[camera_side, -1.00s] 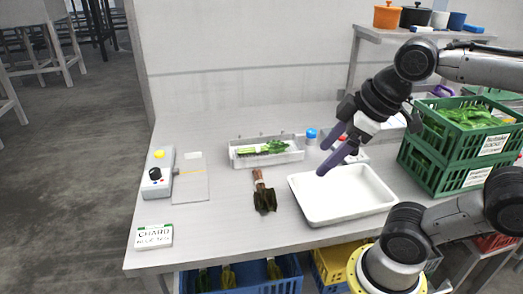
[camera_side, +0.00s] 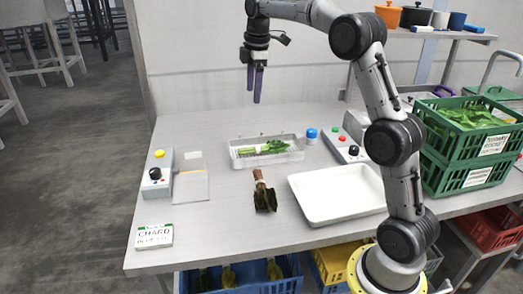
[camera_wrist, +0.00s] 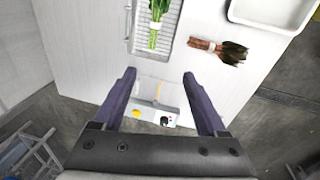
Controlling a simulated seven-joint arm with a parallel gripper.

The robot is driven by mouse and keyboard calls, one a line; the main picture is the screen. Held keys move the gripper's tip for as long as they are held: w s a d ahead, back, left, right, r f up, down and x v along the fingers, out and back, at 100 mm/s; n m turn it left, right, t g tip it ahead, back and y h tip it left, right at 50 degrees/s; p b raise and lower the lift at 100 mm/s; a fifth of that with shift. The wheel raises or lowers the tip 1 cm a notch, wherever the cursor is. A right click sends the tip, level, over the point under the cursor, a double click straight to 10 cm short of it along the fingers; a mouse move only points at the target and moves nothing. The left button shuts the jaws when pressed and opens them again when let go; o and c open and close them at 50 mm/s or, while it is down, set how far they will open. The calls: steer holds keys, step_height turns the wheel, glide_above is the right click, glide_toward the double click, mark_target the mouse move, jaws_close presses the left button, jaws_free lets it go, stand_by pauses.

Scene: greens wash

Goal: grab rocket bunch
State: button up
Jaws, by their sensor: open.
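A bunch of green leaves with pale stems and a band (camera_side: 262,148) lies in a clear, shallow wash tray (camera_side: 234,160); it also shows at the top of the wrist view (camera_wrist: 156,22). A second bunch, with dark leaves and reddish-brown stems (camera_side: 264,195), lies on the bare table in front of that tray and at upper right in the wrist view (camera_wrist: 218,50). No label shows which bunch is rocket. My gripper (camera_side: 253,96) is open and empty, fingers pointing down, well above the tray's back edge. Its fingers (camera_wrist: 158,74) show in the wrist view with nothing between them.
An empty white basin (camera_side: 312,214) stands right of the dark bunch. A control box (camera_side: 157,176) and a flat panel are at left, by a CHARD sign (camera_side: 154,236). Stacked green crates (camera_side: 450,177) of leaves stand at right. A blue-capped item (camera_side: 311,135) is beside the tray.

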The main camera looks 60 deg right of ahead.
steer(key=w+d+f, duration=0.2)
steer(key=d+f, duration=0.2)
steer(key=f, duration=0.2)
steer(key=m+g, duration=0.1)
glide_above(261, 146)
steer(key=shift+y, duration=0.3)
steer(key=f, duration=1.1)
steer(key=shift+s+d, duration=0.2)
steer(key=shift+s, duration=0.05)
steer(key=shift+w+f, duration=0.15)
steer(key=shift+f, duration=1.4)
steer(key=shift+w+f, duration=0.1)
steer(key=shift+f, duration=1.45)
jaws_close()
